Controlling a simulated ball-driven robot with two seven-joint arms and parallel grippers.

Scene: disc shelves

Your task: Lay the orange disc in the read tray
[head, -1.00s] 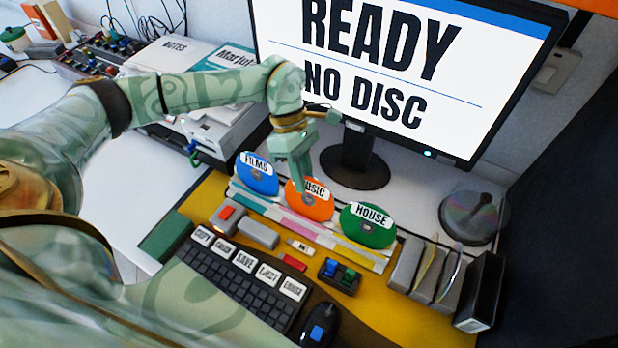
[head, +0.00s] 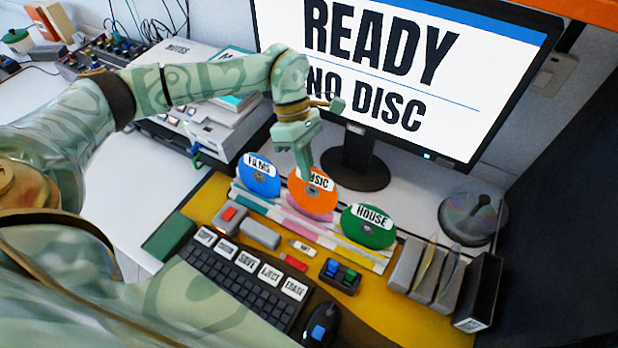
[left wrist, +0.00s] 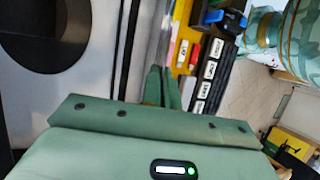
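The orange disc (head: 312,205) with a white label, partly covered by my fingers, stands tilted between the blue disc (head: 259,181) and the green disc (head: 369,235). My left gripper (head: 306,174) reaches down onto its upper edge and appears shut on it, holding it slightly above its place in the striped rack (head: 290,226). In the left wrist view the two fingers (left wrist: 162,88) are close together, and the disc is not clear there. I cannot tell which thing is the read tray. My right gripper is out of view.
A monitor (head: 465,75) reading "READY NO DISC" stands behind the discs on its dark foot (head: 356,168). A spindle of clear discs (head: 472,219) and grey upright holders (head: 437,272) stand right. A keyboard (head: 238,284) and mouse (head: 321,325) lie in front; stacked pale boxes (head: 222,132) stand left.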

